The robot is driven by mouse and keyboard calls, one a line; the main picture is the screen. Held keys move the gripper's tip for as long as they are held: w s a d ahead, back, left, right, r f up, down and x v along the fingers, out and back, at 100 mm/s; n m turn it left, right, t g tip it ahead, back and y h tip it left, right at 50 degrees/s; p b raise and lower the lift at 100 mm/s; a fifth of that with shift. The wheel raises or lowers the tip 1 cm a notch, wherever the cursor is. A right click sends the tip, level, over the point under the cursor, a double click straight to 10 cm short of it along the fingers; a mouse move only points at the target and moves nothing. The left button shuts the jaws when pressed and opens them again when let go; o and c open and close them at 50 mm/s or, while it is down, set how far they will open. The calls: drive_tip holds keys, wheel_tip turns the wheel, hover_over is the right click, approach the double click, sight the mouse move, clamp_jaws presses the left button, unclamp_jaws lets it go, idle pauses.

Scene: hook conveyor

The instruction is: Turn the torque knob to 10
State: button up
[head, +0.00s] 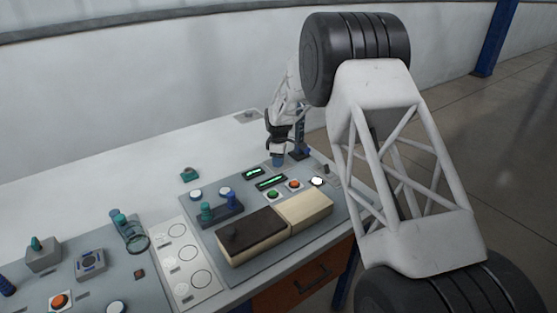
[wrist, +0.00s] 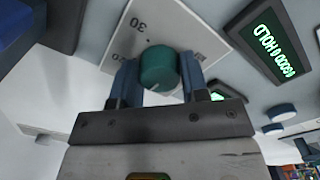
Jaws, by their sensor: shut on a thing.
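The torque knob (wrist: 158,70) is a teal cylinder on a pale dial plate (wrist: 185,35) printed with 30 and a partly covered 20; other numbers are hidden. My gripper (wrist: 160,78) is shut on the knob, one blue finger on each side. In the head view my gripper (head: 278,160) is low over the back of the grey panel, and the knob is hidden there. A dark display (wrist: 271,52) with green characters seems to read 0000.0 HOLD, seen upside down. The knob's pointer setting cannot be read.
Near the gripper are two green-lit displays (head: 271,182), a green button (head: 272,195), an orange button (head: 295,185) and a dark blue post (head: 299,145). A dark and pale wood block (head: 250,236) lies in front. The white table is clear at the back left.

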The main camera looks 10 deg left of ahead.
drive_tip(key=shift+r, duration=0.1)
drive_tip(key=o, duration=0.9)
drive_tip(key=shift+r, duration=3.85)
